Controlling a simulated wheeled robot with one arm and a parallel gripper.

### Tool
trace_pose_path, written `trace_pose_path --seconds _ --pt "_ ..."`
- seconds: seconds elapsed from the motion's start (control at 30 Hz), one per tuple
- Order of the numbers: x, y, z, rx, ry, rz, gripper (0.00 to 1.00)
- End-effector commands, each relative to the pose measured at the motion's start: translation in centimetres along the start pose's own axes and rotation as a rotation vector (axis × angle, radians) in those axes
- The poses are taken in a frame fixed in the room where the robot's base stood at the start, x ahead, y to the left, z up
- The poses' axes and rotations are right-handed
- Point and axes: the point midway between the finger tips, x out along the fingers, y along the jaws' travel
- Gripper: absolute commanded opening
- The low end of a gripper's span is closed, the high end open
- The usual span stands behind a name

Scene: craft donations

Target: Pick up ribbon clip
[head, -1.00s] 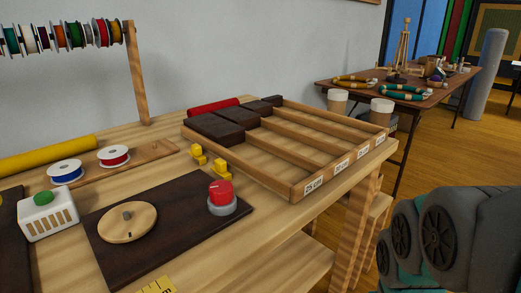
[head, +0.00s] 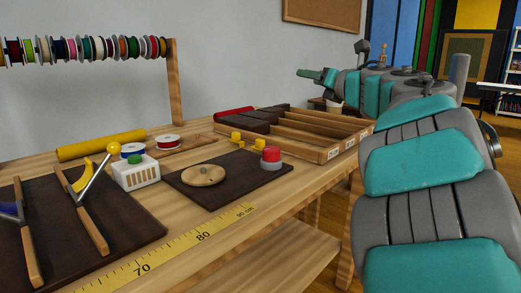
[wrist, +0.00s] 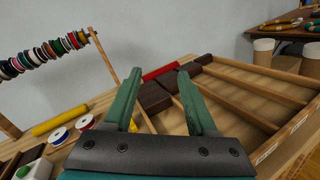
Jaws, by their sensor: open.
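Two small yellow blocks sit on the workbench between the dark board and the divided tray: the left yellow piece (head: 236,137) and the right yellow piece (head: 259,143). They may be clips, but I cannot tell which thing is the ribbon clip. My gripper (head: 312,75) is raised above and behind the tray in the head view, its green fingers pointing left. In the wrist view my gripper (wrist: 157,85) has its two green fingers spread apart with nothing between them.
The wooden divided tray (head: 300,135) holds dark blocks. A dark board (head: 222,183) carries a round wooden dial (head: 203,175) and a red button (head: 271,157). A white box (head: 136,173), ribbon spools (head: 168,143) and a yellow roll (head: 101,145) stand left. A spool rack (head: 90,48) hangs behind.

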Motion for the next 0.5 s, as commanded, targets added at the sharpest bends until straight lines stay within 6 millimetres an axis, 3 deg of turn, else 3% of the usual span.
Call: trace_pose_path --seconds 0.03,0.1,0.2,0.33,0.5 --pt "1.0 0.7 -3.2 -0.1 0.098 0.057 0.57" --pt "1.7 1.9 -7.3 -0.226 0.221 0.14 0.57" --pt "1.7 2.9 -12.1 -0.349 0.36 0.24 0.57" --pt "1.2 3.3 -15.7 -0.433 0.463 0.319 0.57" --pt "1.9 3.6 -17.4 -0.459 0.498 0.348 0.57"
